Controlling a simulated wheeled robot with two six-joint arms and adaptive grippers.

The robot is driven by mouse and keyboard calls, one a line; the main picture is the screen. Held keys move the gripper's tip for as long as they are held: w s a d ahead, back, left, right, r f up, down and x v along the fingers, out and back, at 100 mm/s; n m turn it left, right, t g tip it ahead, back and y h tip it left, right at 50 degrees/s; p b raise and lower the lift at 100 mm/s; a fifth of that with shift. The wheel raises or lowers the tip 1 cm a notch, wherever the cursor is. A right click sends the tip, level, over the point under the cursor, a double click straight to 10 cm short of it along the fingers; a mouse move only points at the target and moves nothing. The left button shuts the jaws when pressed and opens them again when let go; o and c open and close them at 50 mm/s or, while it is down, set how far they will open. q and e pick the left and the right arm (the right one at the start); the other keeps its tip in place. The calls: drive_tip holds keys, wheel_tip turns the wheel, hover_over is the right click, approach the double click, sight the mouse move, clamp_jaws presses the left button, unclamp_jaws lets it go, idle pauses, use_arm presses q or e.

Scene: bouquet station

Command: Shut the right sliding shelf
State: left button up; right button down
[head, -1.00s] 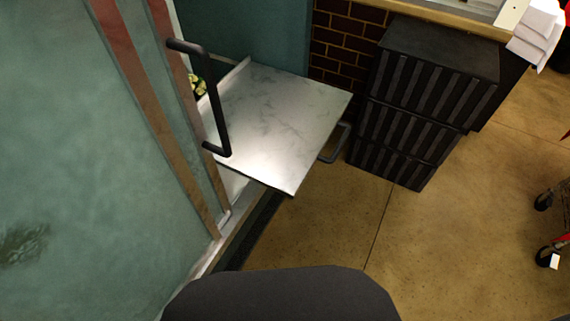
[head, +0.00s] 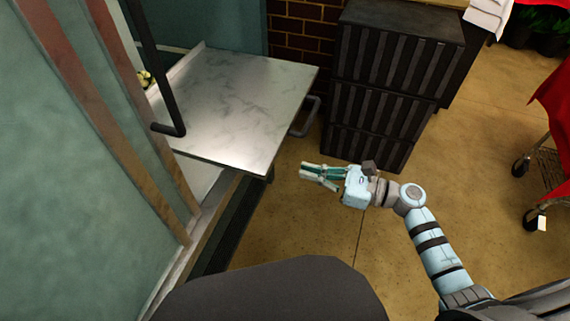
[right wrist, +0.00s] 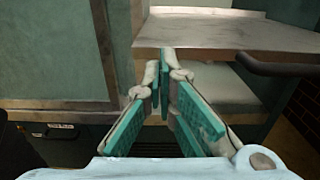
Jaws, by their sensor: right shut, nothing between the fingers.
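The right sliding shelf (head: 240,100) is a pale marble-look board pulled out of the cabinet. A dark bar handle (head: 306,117) is on its outer end. In the right wrist view the shelf (right wrist: 225,35) spans the top, and the handle (right wrist: 275,66) shows at the right. My right gripper (head: 304,172) is shut and empty. In the head view it appears to the right of the shelf's near corner and below the handle, touching neither. Its teal finger pads (right wrist: 165,60) meet at the tips in the wrist view. My left gripper is not in view.
A glass door (head: 60,190) with a vertical dark handle (head: 158,75) stands at the left. Stacked black crates (head: 390,85) stand beyond the shelf, by a brick wall (head: 300,35). A cart (head: 545,175) with red cloth is at the far right. The floor (head: 470,150) between is clear.

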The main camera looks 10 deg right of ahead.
sight(272, 163)
drive_tip(key=x, duration=0.6)
drive_tip(key=shift+w+a, duration=0.15)
drive_tip(key=shift+a, duration=0.1)
